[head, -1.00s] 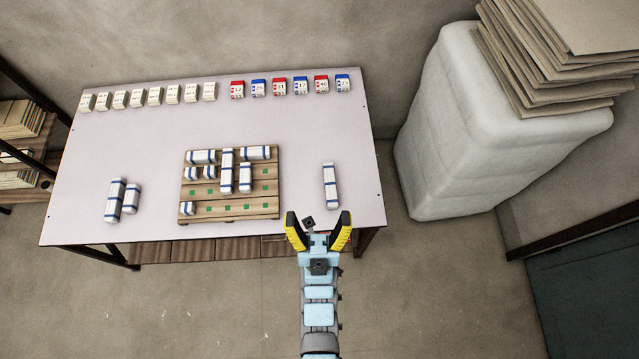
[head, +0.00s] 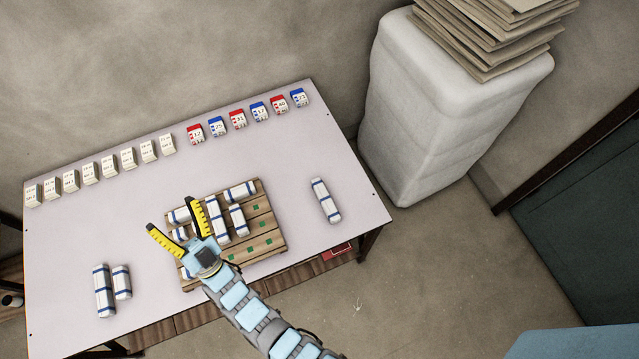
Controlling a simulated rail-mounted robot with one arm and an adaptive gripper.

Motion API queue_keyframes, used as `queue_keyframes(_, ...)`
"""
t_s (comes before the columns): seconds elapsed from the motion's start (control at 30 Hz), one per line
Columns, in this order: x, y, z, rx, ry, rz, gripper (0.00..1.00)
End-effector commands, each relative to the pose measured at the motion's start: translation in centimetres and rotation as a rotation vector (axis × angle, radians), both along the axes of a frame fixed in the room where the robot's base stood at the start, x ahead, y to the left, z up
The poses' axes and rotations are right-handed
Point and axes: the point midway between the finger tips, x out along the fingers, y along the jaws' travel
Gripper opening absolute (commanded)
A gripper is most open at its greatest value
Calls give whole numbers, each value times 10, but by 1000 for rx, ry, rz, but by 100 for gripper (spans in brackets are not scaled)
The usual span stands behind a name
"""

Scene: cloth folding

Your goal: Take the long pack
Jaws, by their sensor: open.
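Several white packs with blue bands are in the head view. A long pack (head: 103,290) lies at the table's front left, with a shorter pack (head: 122,281) close against its right side. Another long pack (head: 325,200) lies alone at the right of the table. More packs lie on a wooden pallet (head: 268,244), including a long one (head: 217,217) near its middle and a shorter one (head: 238,220) beside it. My gripper (head: 172,214) is open, its yellow fingers over the pallet's left part. It hides some packs there, and I cannot tell its height above them.
A row of white blocks (head: 88,174) and red and blue numbered blocks (head: 237,119) runs along the back edge of the table (head: 300,150). The tabletop is clear between the pallet and the left packs. A large white wrapped stack (head: 430,110) stands behind right.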

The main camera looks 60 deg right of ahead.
Motion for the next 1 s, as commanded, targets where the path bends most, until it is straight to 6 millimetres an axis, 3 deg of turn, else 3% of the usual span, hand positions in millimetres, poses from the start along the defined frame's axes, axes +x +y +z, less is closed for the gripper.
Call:
queue_keyframes(0.03, 22, -19, -13, 40, 35, -23, 78)
queue_keyframes(0.2, 87, -69, -52, 171, 171, -56, 78)
queue_keyframes(0.5, 189, -138, -103, 376, 390, -30, 78)
queue_keyframes(0.8, 263, -186, -134, 517, 611, 64, 78)
queue_keyframes(1.0, 290, -208, -148, 569, 773, 139, 78)
